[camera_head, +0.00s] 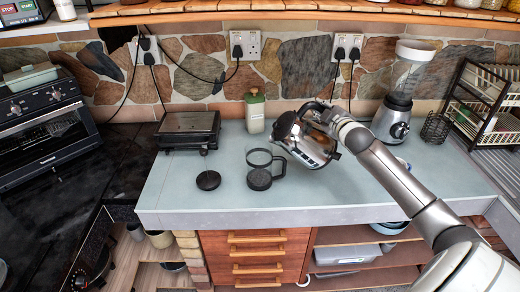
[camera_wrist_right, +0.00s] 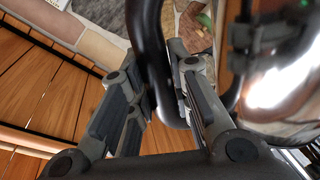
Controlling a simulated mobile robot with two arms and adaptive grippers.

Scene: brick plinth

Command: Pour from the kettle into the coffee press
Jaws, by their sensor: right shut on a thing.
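The silver kettle (camera_head: 308,143) is held above the counter and looks tilted, over and to the right of the coffee press. My right gripper (camera_head: 322,112) is shut on its black handle. In the right wrist view the handle (camera_wrist_right: 149,55) runs between the fingers (camera_wrist_right: 165,100), and the shiny kettle body (camera_wrist_right: 287,85) fills the right side. The coffee press (camera_head: 259,180) stands upright and open on the counter, clear with a dark base and a handle on its right. A round black lid (camera_head: 208,180) lies to its left. I cannot see any stream of liquid. My left gripper is out of view.
The pale counter (camera_head: 180,195) is clear along its front. A blender (camera_head: 396,105), a dark wire cup (camera_head: 436,128) and a dish rack (camera_head: 485,110) are at the right.

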